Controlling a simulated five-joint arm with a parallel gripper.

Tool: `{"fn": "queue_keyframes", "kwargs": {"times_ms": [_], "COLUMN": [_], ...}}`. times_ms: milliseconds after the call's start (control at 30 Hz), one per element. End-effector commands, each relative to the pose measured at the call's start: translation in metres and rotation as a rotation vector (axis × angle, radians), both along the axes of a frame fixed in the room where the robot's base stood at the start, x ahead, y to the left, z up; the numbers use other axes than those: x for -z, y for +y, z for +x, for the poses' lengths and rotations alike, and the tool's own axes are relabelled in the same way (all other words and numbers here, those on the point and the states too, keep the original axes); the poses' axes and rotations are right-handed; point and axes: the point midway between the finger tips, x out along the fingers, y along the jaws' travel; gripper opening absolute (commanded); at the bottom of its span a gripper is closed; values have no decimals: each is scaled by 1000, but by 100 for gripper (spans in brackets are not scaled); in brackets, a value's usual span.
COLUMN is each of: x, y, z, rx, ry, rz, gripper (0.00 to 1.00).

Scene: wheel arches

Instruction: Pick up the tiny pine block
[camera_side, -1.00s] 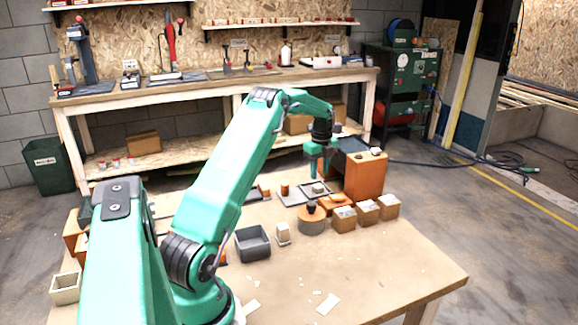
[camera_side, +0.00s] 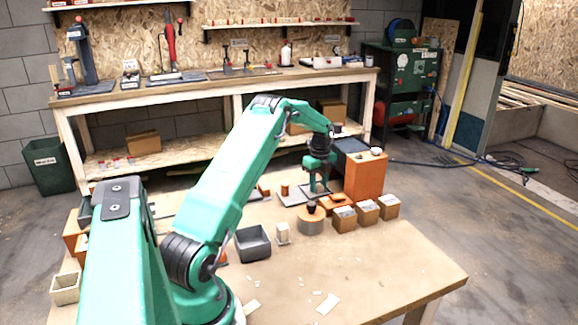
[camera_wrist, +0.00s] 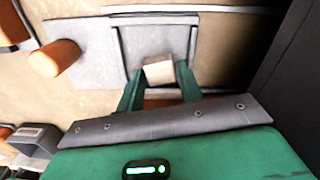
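The tiny pine block (camera_wrist: 158,71) is a small pale block on a grey plate (camera_wrist: 172,42) in the wrist view. My gripper (camera_wrist: 160,78) has its two green fingers apart, one on each side of the block. Gaps show between the block and the fingers, so the gripper is open and not holding it. In the side view my gripper (camera_side: 319,188) is low over the grey plate, and the block is hidden behind or between the fingers.
A tall orange box (camera_side: 364,180) with a dark top stands close to the right of my gripper. A round wooden piece (camera_side: 311,222) with a dark knob and several small boxes (camera_side: 367,211) stand in front. An orange cylinder (camera_wrist: 58,57) lies left in the wrist view.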

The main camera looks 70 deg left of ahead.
Motion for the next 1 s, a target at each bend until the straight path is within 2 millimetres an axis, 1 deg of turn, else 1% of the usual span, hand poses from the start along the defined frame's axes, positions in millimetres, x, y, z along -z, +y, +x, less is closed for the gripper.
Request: {"fn": "queue_keyframes", "kwargs": {"times_ms": [133,167,200,300,733,867,1000], "x": [0,0,0,0,-3,-11,-27], "y": [0,0,0,0,0,0,0], "z": [0,0,0,0,0,0,0], "rx": [0,0,0,0,0,0,0], "ry": [0,0,0,0,-1,-1,-3], "rz": [0,0,0,0,0,0,2], "gripper": [36,34,27,9,9,9,9]}}
